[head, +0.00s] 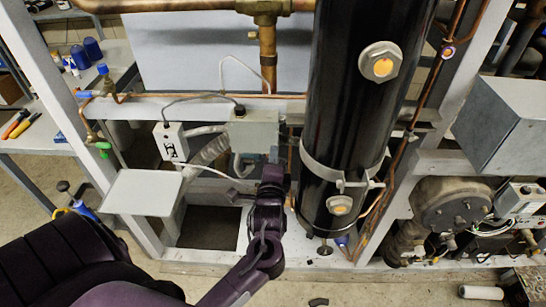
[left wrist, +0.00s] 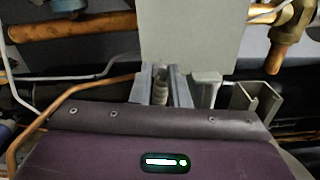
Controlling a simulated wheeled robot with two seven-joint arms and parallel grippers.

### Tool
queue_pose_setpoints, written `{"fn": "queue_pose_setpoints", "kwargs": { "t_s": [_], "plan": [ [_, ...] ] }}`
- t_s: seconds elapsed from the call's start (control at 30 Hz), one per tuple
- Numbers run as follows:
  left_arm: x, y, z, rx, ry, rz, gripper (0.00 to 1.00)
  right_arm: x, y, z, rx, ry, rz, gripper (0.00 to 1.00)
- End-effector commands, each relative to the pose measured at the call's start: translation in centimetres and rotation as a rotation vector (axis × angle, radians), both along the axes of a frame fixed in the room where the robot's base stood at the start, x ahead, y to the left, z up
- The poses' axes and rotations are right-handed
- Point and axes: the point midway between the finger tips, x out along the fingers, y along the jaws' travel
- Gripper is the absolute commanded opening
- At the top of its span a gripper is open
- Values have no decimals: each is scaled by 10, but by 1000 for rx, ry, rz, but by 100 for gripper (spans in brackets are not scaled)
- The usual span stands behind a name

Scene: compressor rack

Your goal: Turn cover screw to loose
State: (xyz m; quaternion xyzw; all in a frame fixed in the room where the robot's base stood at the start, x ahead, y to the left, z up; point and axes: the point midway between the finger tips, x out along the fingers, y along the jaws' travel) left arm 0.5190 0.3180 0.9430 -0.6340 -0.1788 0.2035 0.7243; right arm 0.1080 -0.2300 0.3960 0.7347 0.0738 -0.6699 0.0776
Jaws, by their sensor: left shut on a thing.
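The grey box with its cover (head: 254,131) is mounted on the rack beam, left of the black cylinder. Its pale face (left wrist: 195,35) fills the upper middle of the left wrist view. My left gripper (head: 273,162) reaches up to the lower right edge of this box. In the left wrist view its two fingers (left wrist: 161,88) are closed around a small ribbed grey cover screw (left wrist: 160,92) just under the box. The screw's tip and seat are hidden behind the cover's edge. In the head view the fingers hide the screw. My right gripper is not in view.
The tall black cylinder (head: 352,95) stands close to the right of my left gripper. A small white switch box (head: 171,142) with cables and a flat grey plate (head: 144,192) are to the left. Copper pipe (left wrist: 85,27) runs behind the cover.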

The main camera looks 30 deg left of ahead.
Motion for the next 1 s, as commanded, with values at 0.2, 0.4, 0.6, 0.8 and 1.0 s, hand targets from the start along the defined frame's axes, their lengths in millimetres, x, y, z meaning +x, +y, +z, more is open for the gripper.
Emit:
{"fn": "queue_pose_setpoints", "kwargs": {
  "t_s": [0.2,0.4,0.6,0.8,1.0],
  "plan": [
    [0,1,-1,0,2,1,33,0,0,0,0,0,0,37],
    [0,0,0,0,1,0,37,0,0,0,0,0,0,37],
    [-6,-4,-1,0,1,-1,37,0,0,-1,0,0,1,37],
    [-34,-21,-3,-1,4,-1,37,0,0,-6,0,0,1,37],
    [-59,-36,-2,-1,4,0,37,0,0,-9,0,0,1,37]
  ]
}}
